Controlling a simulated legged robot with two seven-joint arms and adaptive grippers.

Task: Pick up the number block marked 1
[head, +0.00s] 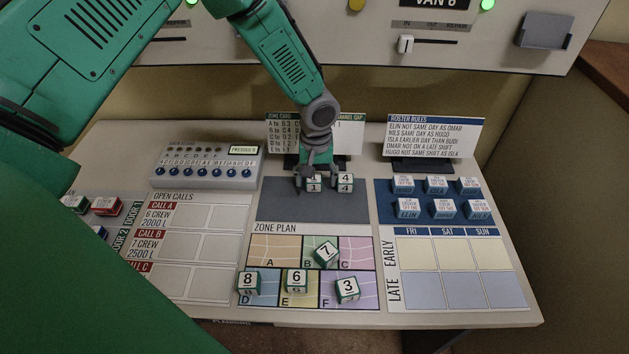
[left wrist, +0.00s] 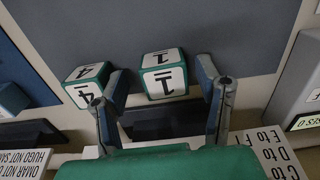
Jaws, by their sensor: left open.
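The number block marked 1 (head: 314,184) stands on the dark grey mat (head: 300,210) at its back edge. It shows upside down in the left wrist view (left wrist: 165,75), white-faced with a green edge. My left gripper (head: 316,172) is open over it, and in the left wrist view the two fingers (left wrist: 163,95) stand on either side of the block. The block marked 4 (head: 345,182) stands just to the right of block 1. In the left wrist view block 4 (left wrist: 86,84) lies just outside one finger. My right gripper does not show in either view.
Blocks 7 (head: 326,254), 8 (head: 248,282), 6 (head: 294,281) and 3 (head: 347,289) sit on the zone plan (head: 275,249). The zone card (head: 345,135) stands close behind the gripper. Blue name blocks (head: 436,186) are at right.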

